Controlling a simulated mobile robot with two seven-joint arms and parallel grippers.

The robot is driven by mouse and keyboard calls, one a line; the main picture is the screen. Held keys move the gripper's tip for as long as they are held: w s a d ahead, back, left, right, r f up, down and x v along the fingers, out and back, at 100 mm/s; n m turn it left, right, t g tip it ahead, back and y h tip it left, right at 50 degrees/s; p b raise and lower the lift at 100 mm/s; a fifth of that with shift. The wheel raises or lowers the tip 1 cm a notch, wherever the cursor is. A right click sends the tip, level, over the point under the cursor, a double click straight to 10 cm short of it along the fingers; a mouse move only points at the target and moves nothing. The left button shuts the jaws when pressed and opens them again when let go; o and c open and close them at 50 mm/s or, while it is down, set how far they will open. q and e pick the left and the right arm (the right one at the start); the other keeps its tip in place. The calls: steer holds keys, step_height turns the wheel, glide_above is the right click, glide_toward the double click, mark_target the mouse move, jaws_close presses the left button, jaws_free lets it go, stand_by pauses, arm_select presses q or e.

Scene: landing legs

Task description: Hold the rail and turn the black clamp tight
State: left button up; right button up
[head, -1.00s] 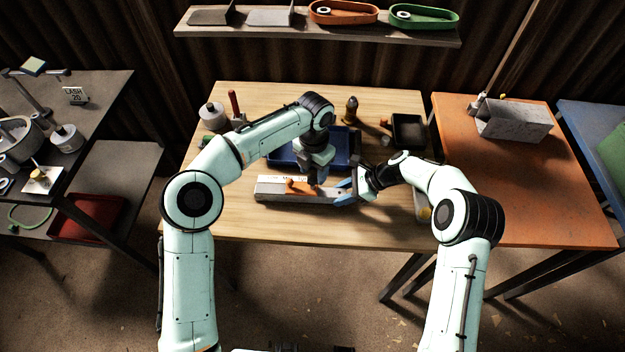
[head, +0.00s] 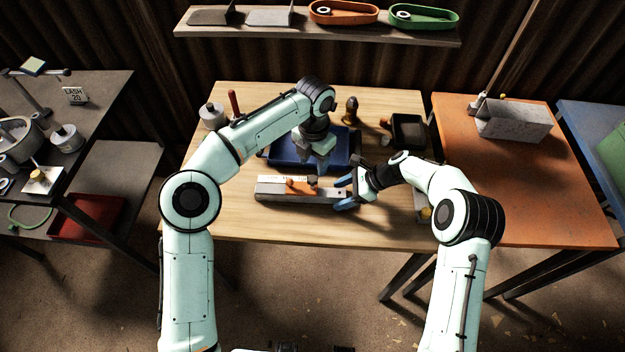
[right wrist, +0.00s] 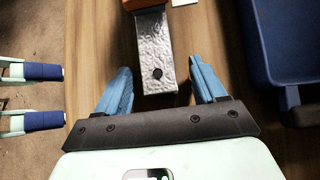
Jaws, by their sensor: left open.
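The grey metal rail (head: 270,195) lies on the wooden table, with an orange piece (head: 298,188) on top. A small dark piece, likely the black clamp (head: 312,180), sits beside the orange piece; its exact turn cannot be told. My left gripper (head: 319,168) is open and empty, pointing down just above and behind the rail. My right gripper (head: 343,192) is at the rail's right end. In the right wrist view its blue fingers (right wrist: 160,72) are spread on either side of the rail's end (right wrist: 153,45), with gaps on both sides.
A blue tray (head: 280,155) lies behind the rail. A black bin (head: 408,131) and a dark bottle-shaped object (head: 351,110) stand at the back. The table's front strip (head: 310,224) is clear. An orange table (head: 530,190) adjoins on the right.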

steer(key=v, duration=1.2)
